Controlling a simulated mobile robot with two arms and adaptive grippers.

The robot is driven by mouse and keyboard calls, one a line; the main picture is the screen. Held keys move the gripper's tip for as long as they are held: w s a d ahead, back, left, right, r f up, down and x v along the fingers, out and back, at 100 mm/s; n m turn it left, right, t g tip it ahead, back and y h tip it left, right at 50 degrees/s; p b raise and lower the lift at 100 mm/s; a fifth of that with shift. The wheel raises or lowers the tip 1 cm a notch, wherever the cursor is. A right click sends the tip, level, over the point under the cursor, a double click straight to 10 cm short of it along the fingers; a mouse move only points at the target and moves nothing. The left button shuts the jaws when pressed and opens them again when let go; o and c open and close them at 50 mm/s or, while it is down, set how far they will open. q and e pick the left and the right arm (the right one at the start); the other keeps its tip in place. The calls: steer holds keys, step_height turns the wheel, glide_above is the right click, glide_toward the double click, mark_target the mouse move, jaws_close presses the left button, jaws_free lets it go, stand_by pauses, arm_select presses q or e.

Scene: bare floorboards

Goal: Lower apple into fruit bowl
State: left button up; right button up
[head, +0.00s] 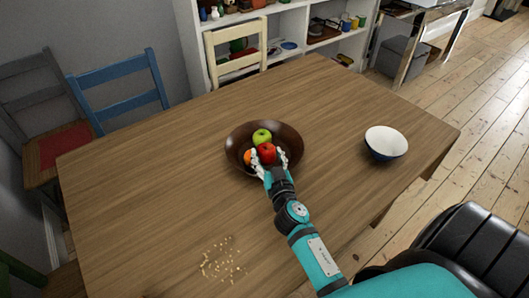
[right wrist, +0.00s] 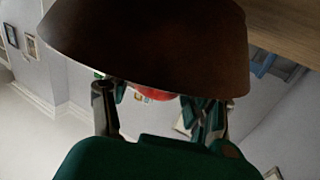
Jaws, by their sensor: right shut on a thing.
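The dark brown fruit bowl (head: 237,135) stands on the wooden table. A green apple (head: 261,137) and an orange fruit (head: 249,157), partly hidden, show inside it. My right gripper (head: 268,157) reaches over the bowl's near side, its fingers shut on a red apple (head: 267,151) close beside the green apple. Whether the red apple touches the bowl's bottom cannot be told. In the right wrist view the bowl (right wrist: 150,45) fills the top, with a strip of the red apple (right wrist: 155,88) between the fingers. My left gripper is not in view.
A white and blue bowl (head: 386,142) stands on the table at the right. Small yellowish crumbs or grains (head: 222,262) lie near the front. A blue chair (head: 118,88) and a cream chair (head: 236,48) stand at the far side. The table (head: 150,190) is otherwise clear.

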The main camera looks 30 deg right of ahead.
steer(key=o, duration=1.3)
steer(key=shift+c, duration=0.2)
step_height(320, 180, up, 10)
